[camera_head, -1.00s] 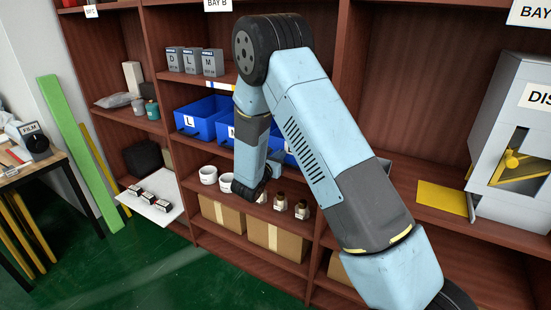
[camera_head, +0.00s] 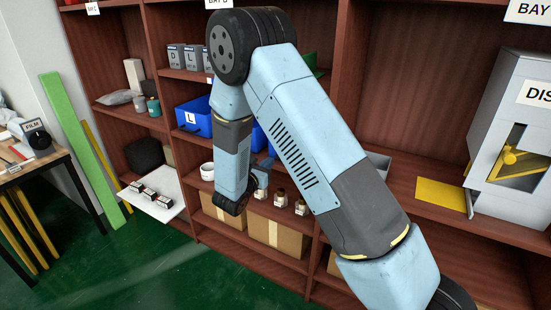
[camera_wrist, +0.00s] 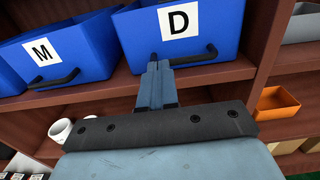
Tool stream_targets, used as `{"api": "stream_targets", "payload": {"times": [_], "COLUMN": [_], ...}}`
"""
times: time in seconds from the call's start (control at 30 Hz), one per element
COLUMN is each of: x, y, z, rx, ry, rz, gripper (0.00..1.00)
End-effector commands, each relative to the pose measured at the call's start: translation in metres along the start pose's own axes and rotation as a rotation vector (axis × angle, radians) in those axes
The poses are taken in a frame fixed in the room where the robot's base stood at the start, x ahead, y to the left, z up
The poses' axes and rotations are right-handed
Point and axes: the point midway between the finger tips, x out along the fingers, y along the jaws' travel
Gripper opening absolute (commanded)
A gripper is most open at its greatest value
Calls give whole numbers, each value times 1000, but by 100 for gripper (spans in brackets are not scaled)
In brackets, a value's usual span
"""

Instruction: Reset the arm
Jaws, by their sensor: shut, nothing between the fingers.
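My arm reaches across the shelving in the head view, its elbow high and its forearm hanging down in front of the middle bay. My gripper (camera_wrist: 158,70) shows in the wrist view, its two fingers shut together with nothing between them. The fingertips point toward the blue bin labelled D (camera_wrist: 205,15) and overlap its lower front in the picture, close to its black handle. I cannot tell whether they touch. The blue bin labelled M (camera_wrist: 65,55) is to the left. In the head view the gripper is mostly hidden by my forearm.
Small bottles (camera_head: 280,197) and a white cup (camera_head: 207,171) stand on the shelf below the bins. Cardboard boxes (camera_head: 277,237) are lower. A dispenser (camera_head: 510,150) stands at right. An orange bin (camera_wrist: 277,103) shows in the wrist view.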

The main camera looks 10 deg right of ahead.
Motion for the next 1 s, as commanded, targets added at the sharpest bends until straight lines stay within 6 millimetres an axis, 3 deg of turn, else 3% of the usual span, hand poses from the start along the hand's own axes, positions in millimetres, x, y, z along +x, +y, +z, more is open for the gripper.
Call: {"api": "stream_targets", "payload": {"times": [0.1, 0.3, 0.53, 0.8, 1.0], "x": [-22, -45, -44, -20, -15], "y": [1, 2, -11, -83, -143], "z": [0, 0, 14, 73, 109], "rx": [0, 0, 35, 227, 403], "ry": [-1, 0, 13, 94, 165], "rz": [3, 3, -49, -314, -518], "gripper": [0, 0, 0, 0, 0]}}
